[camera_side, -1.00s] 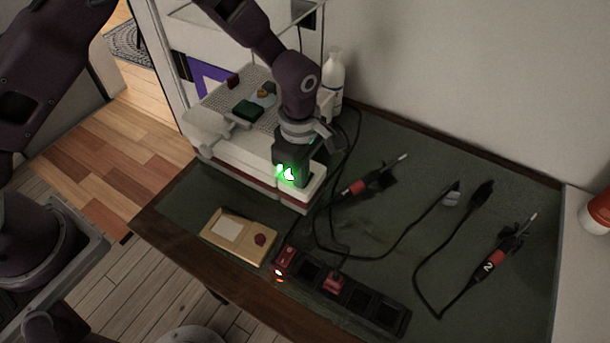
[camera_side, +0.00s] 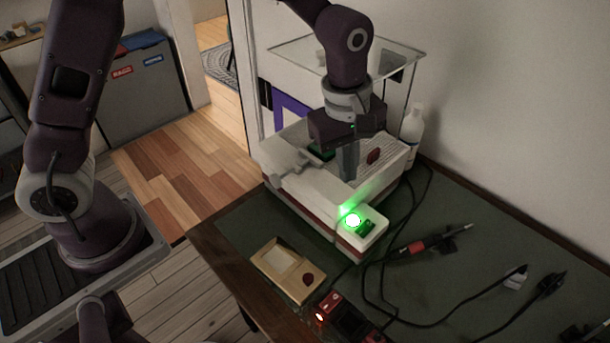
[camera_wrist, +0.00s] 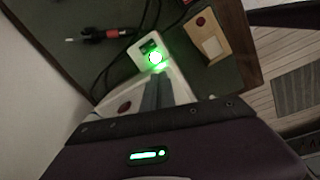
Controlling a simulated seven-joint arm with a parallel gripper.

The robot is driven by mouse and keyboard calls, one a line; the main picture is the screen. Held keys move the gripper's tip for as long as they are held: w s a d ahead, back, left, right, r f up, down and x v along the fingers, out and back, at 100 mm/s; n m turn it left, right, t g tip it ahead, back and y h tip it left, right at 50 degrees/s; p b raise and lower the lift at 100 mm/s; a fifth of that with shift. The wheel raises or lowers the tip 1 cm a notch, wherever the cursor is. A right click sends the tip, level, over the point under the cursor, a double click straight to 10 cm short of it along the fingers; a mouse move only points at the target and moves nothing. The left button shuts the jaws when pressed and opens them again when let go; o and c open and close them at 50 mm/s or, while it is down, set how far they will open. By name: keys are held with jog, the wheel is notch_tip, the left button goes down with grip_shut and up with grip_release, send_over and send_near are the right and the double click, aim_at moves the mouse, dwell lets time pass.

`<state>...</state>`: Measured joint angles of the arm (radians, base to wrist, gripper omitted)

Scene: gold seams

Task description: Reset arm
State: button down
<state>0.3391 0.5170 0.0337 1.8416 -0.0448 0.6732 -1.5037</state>
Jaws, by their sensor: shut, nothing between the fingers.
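My gripper (camera_side: 347,165) points down above the white machine (camera_side: 305,187), its fingers together with nothing between them. In the wrist view the closed fingers (camera_wrist: 157,92) reach toward a lit green button (camera_wrist: 155,58). That button (camera_side: 352,220) glows on the machine's front block in the side view, a short way in front of my fingertips and apart from them. Whether the fingertips touch the machine's top cannot be told.
A wooden box with a dark red knob (camera_side: 289,271) lies on the green mat. A power strip (camera_side: 345,322) with a red light lies at the front edge. Soldering irons (camera_side: 425,245) and cables spread to the right. A white bottle (camera_side: 411,136) stands behind the machine.

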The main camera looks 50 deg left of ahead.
jog(key=s+a+r+m+t, duration=0.2)
jog(key=s+a+r+m, duration=0.4)
jog(key=r, duration=0.5)
jog(key=s+a+r+m+t, duration=0.1)
jog(key=s+a+r+m, duration=0.1)
jog(key=s, duration=0.6)
jog(key=s+a+r+m+t, duration=0.1)
jog(key=s+a+m, duration=0.3)
jog(key=s+m, duration=0.2)
jog(key=s, duration=0.2)
jog(key=shift+s+a+r, duration=0.35)
